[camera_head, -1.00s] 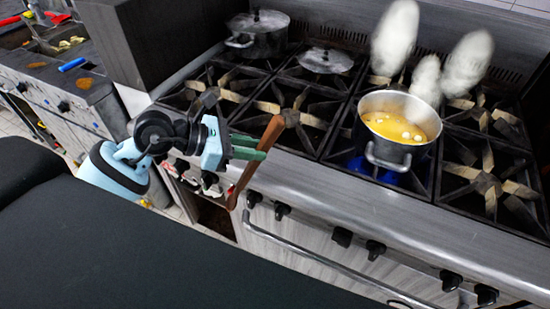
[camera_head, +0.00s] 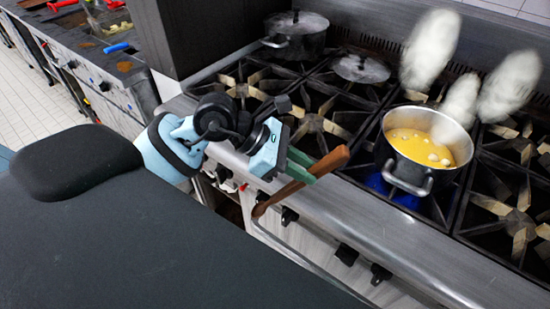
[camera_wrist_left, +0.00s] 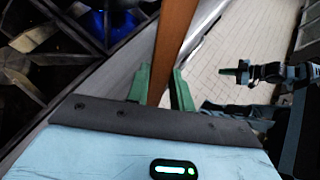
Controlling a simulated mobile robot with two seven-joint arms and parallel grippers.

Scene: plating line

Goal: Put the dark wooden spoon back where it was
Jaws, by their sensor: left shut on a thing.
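The dark wooden spoon (camera_head: 334,160) is in my left gripper (camera_head: 302,168), whose green fingers are shut on it. The spoon is tilted in the head view, its upper end reaching over the stove's front edge and its lower end hanging before the stove front. In the left wrist view the brown spoon (camera_wrist_left: 176,38) passes between the green fingers (camera_wrist_left: 160,84). What seems to be my right gripper (camera_wrist_left: 236,72) shows small and dark at the right of the left wrist view. Whether it is open is unclear.
A steel pot (camera_head: 408,172) of yellow soup with pale pieces stands on a burner with blue flame, steam above. A lidded pot (camera_head: 296,42) and a loose lid (camera_head: 361,68) are at the back of the stove. A counter (camera_head: 85,62) with red and blue-handled items lies far left.

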